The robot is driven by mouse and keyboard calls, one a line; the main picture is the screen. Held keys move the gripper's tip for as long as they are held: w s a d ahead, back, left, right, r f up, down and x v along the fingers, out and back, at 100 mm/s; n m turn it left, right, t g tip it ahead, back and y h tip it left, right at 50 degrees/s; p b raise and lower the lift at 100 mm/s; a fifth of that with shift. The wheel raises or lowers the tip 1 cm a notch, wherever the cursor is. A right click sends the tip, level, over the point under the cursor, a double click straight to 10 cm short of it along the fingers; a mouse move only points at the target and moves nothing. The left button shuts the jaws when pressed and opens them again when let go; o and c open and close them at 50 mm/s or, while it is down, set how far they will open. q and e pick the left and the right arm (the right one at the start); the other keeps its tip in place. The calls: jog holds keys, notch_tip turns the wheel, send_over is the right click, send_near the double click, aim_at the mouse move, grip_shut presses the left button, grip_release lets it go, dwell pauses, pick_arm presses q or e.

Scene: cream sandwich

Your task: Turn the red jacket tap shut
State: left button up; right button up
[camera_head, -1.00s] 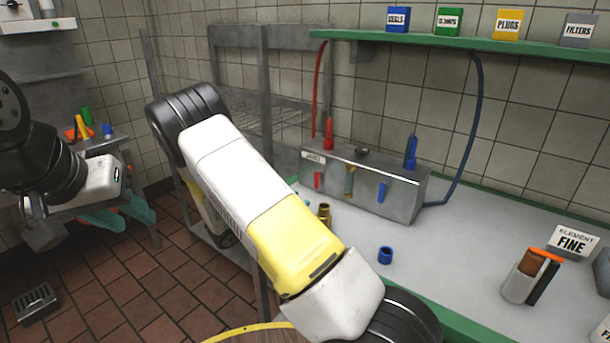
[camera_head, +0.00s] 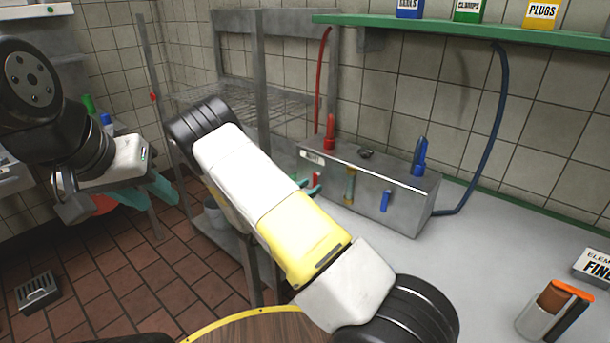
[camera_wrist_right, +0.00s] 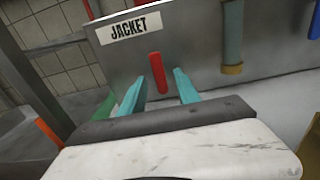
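The red jacket tap (camera_head: 316,179) is a short flat lever on the front of a grey metal box (camera_head: 408,207). In the right wrist view the lever (camera_wrist_right: 158,72) stands nearly upright, slightly tilted, below a "JACKET" label (camera_wrist_right: 129,27). My right gripper (camera_wrist_right: 159,90) is open, with one teal finger to each side of the lever's lower end. Gaps show on both sides, so I see no grip. In the head view my right arm hides most of that gripper. My left gripper (camera_head: 143,192) is far left, its teal fingers apart.
A blue lever (camera_head: 385,201) and a brass-ended pipe (camera_head: 349,187) are on the box front to the right of the red tap. Red (camera_head: 321,75) and blue (camera_head: 497,105) hoses rise from the box area. A wire rack (camera_head: 255,100) stands behind. The counter right of the box is mostly clear.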

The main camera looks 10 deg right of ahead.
jog(key=shift+x, duration=0.85)
jog(key=shift+c, duration=0.5)
grip_shut()
